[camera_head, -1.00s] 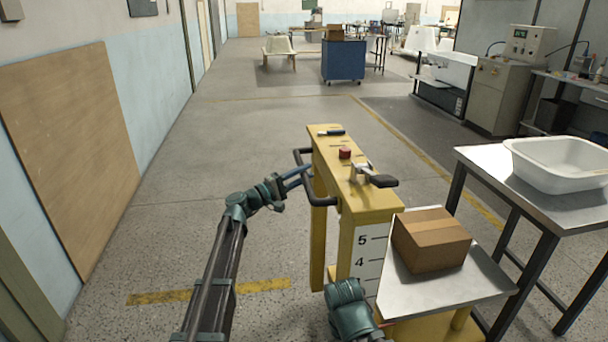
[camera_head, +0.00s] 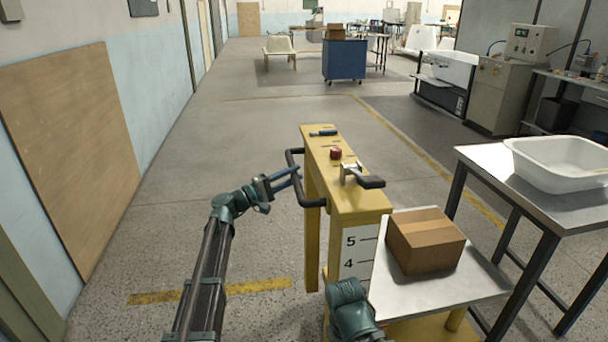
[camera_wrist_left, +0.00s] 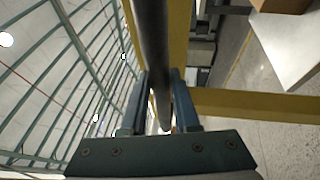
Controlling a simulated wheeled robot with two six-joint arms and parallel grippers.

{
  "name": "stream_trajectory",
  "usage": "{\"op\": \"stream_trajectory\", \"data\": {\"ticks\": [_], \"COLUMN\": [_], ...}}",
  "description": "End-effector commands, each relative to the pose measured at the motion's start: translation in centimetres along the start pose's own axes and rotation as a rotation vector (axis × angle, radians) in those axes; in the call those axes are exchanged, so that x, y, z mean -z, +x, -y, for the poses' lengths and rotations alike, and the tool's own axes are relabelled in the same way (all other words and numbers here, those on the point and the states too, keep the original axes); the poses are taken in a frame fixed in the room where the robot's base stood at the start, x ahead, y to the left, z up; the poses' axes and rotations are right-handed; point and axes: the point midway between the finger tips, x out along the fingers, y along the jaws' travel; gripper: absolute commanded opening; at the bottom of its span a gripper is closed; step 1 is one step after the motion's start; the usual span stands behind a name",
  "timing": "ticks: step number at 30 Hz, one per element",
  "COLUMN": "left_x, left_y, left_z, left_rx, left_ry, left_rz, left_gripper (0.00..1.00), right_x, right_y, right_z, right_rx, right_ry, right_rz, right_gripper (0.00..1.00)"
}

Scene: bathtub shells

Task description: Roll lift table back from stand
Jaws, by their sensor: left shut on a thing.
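The yellow lift table (camera_head: 360,205) stands upright in the middle of the head view, with a black handle bar on its left side. Its metal platform (camera_head: 435,292) carries a cardboard box (camera_head: 427,240). My left gripper (camera_head: 296,174) is shut on the handle (camera_head: 304,190). In the left wrist view, the dark handle bar (camera_wrist_left: 152,45) runs between the two fingers (camera_wrist_left: 158,95). The stand (camera_head: 500,170), a metal-topped table with dark legs, is to the right of the platform, with a gap between them. My right arm shows at the bottom, but its gripper is not visible.
A white basin (camera_head: 560,162) sits on the stand. A wall with a wooden panel (camera_head: 75,150) runs along the left. The floor between wall and lift table is clear. A blue cart (camera_head: 344,62) and a bench (camera_head: 279,52) stand far back.

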Motion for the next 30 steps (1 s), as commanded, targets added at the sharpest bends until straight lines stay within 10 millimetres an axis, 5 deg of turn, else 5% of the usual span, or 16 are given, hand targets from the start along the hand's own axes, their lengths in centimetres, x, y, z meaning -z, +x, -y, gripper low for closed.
{"op": "stream_trajectory", "data": {"ticks": [3, 15, 30], "left_x": [1.7, 5.2, 6.8], "left_y": [-3.7, -11.6, -15.2], "left_z": [-0.8, -2.6, -3.5], "left_rx": [-0.003, -0.008, -0.010], "left_ry": [0.002, -0.001, -0.002], "left_rz": [-0.019, -0.018, -0.016], "left_gripper": [0.00, 0.00, 0.00], "right_x": [0.0, 0.0, 0.0], "right_y": [0.0, 0.0, -0.1], "right_z": [0.0, 0.0, 0.0], "right_rx": [0.000, 0.000, 0.000], "right_ry": [0.000, 0.000, 0.000], "right_rz": [0.000, 0.000, 0.000], "right_gripper": [0.50, 0.50, 0.50]}}
